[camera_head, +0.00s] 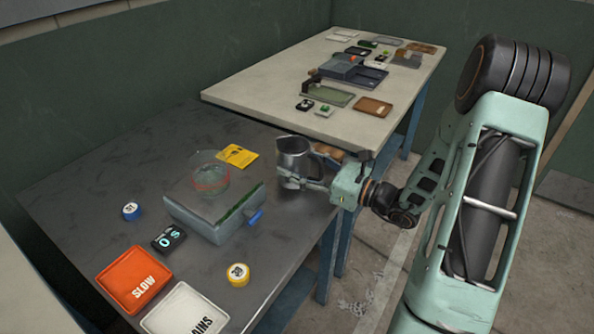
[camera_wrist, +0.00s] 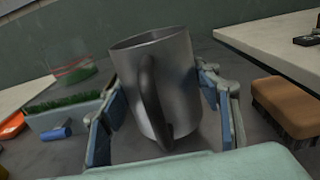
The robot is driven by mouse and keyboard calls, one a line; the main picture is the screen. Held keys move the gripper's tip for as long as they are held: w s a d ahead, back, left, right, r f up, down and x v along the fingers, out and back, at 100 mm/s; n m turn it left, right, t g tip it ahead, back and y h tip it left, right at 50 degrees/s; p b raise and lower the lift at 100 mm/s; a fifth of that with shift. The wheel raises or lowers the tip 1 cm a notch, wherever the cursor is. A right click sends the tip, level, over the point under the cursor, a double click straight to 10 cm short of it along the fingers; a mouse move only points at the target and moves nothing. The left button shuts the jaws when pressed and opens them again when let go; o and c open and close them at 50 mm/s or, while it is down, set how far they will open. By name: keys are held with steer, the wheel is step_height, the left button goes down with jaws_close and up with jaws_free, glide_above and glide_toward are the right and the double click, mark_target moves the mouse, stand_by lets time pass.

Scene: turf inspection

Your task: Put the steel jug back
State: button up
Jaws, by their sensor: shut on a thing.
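The steel jug (camera_head: 293,152) is upright at the right back part of the dark table (camera_head: 90,185). In the wrist view the jug (camera_wrist: 180,85) fills the middle, slightly tilted in the picture, with its handle towards the camera. My gripper (camera_head: 298,180) reaches in from the right and is shut on the jug. In the wrist view its fingers (camera_wrist: 165,120) lie on either side of the jug. I cannot tell whether the jug's base touches the table.
A grey-blue box (camera_head: 205,225) with green turf and a clear vessel (camera_head: 210,175) stands left of the jug. A brown brush (camera_wrist: 285,105) is close on the right. A yellow card (camera_head: 237,156), orange tray (camera_head: 135,280) and white tray (camera_head: 185,312) lie leftward. A pale table (camera_head: 270,85) stands behind.

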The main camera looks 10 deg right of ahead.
steer(key=shift+f, duration=0.9)
steer(key=shift+f, duration=0.2)
steer(key=o, duration=1.7)
steer(key=shift+c, duration=0.2)
steer(key=shift+r, duration=0.15)
steer(key=shift+s+d, duration=0.1)
steer(key=shift+d, duration=0.05)
steer(key=v, duration=1.1)
steer(key=shift+s+d, duration=0.2)
steer(key=shift+s, duration=0.1)
steer(key=shift+r, duration=0.1)
